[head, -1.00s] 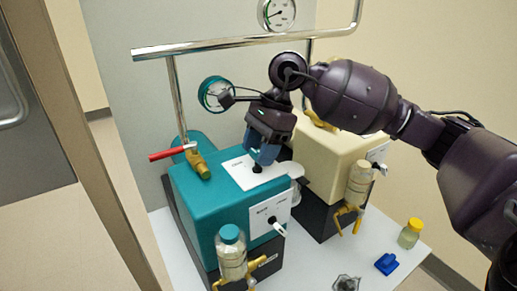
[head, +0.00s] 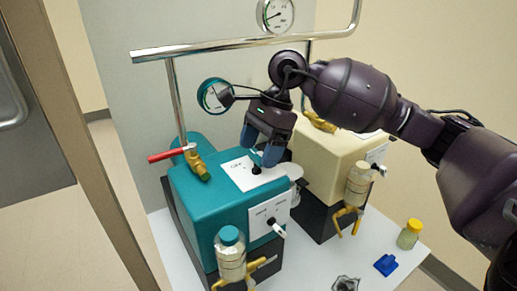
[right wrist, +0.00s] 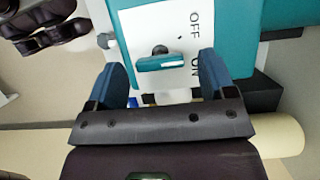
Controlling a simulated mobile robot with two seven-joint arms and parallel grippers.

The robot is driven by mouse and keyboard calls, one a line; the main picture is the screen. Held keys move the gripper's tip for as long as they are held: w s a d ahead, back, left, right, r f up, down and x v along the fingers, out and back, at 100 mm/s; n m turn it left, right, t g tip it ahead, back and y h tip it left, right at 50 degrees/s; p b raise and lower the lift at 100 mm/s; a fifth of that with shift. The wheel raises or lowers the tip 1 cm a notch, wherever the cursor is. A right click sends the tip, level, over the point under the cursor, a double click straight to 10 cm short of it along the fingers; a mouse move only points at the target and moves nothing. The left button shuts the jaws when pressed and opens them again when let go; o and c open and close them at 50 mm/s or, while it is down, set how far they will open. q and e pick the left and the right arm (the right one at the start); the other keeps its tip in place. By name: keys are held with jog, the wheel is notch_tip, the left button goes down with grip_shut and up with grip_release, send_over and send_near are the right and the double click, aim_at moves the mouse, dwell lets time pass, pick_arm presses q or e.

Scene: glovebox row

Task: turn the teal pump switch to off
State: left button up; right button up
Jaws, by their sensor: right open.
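The teal pump (head: 205,205) has a white plate (head: 240,172) on top, marked OFF and ON in the right wrist view. The teal switch (right wrist: 162,62) is a short bar on a dark pivot. In the right wrist view its right end lies beside the word ON, with OFF further up. My right gripper (head: 262,149) is above the plate, pointing down, with its blue fingers apart. In the right wrist view the fingers stand on either side of the switch, with gaps to it. In the head view the fingers hide most of the switch. My left gripper is not in view.
A red-handled valve (head: 172,153) stands at the teal pump's left rear. A cream pump (head: 335,160) stands close on the right. A metal rail (head: 220,44) and gauge (head: 213,95) are behind. A teal-capped bottle (head: 230,255) is in front. A yellow-capped jar (head: 409,234) and blue piece (head: 386,264) lie right.

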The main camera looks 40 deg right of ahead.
jog(key=p+v, duration=0.1)
jog(key=v, duration=0.9)
jog(key=shift+d, duration=0.1)
jog(key=shift+s, duration=0.1)
